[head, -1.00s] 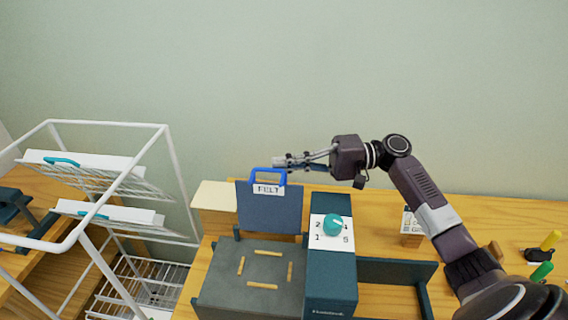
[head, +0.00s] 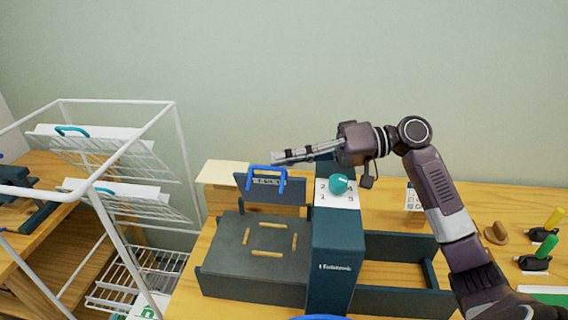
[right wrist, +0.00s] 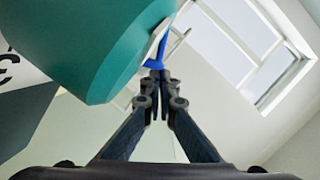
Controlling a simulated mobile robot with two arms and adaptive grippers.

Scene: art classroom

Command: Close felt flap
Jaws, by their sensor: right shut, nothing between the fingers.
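The felt flap (head: 285,197) is a dark blue panel at the back of the dark grey press bed (head: 240,265). It is raised off the bed and looks foreshortened; its exact tilt is hard to tell. A blue loop handle (head: 283,184) and a small white label, too blurred to read, are at its top edge. My right gripper (head: 275,157) is shut and empty, just above the handle in the head view; contact cannot be told. In the right wrist view the handle (right wrist: 155,63) shows beyond the shut fingertips (right wrist: 162,78). My left gripper is not in view.
Right of the bed stands a dark teal box (head: 335,265) with a teal knob (head: 338,184) on top, close below my right arm. A white wire rack (head: 180,150) stands left.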

